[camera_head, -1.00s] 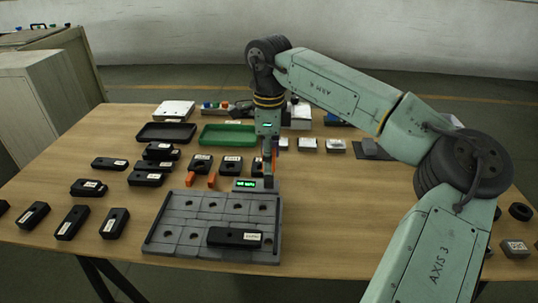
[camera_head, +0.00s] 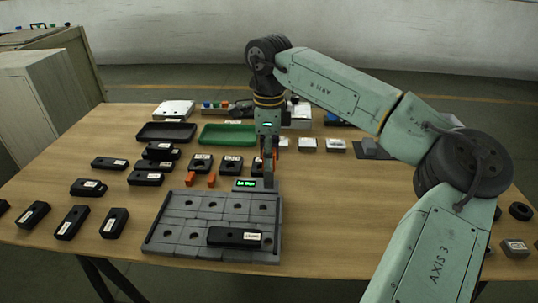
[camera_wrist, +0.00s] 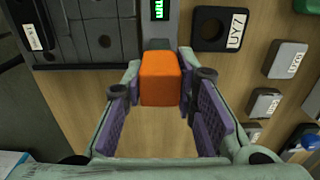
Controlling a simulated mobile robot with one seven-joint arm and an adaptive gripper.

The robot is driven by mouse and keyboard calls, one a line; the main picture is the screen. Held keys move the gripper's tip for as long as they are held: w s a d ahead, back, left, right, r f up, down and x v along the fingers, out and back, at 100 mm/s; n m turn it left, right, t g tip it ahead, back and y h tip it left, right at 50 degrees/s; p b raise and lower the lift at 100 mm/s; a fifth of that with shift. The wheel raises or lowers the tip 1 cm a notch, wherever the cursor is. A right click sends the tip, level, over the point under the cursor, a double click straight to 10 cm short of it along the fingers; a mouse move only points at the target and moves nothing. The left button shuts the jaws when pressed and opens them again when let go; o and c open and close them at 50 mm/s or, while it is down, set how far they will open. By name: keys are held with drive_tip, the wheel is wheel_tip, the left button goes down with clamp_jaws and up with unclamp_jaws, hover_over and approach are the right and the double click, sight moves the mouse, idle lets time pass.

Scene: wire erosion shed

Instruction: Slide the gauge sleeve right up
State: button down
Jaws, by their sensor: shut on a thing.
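The gauge is a grey unit with a lit green display (camera_head: 245,184) and a grey post (camera_head: 268,175), at the back right of the grey slotted plate (camera_head: 160,222). The display also shows in the wrist view (camera_wrist: 158,10). The orange sleeve (camera_wrist: 163,80) sits between my fingertips in the wrist view. My gripper (camera_head: 268,150) points down above the post and is shut on the orange sleeve. The arm mostly hides the sleeve in the head view. How far up the post it sits is hard to tell.
A black bar (camera_head: 234,237) lies on the slotted plate. Two orange blocks (camera_head: 190,179) and several black labelled blocks stand to the left. A green tray (camera_head: 228,135) and a black tray (camera_head: 166,132) lie behind. Grey labelled blocks (camera_head: 335,145) lie to the right.

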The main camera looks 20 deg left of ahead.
wheel_tip(320, 180, up, 3)
drive_tip(key=shift+f+p, duration=0.1)
drive_tip(key=shift+p, duration=0.85)
drive_tip(key=shift+w, duration=0.1)
drive_tip(key=c, duration=1.3)
unclamp_jaws()
wheel_tip(320, 180, up, 12)
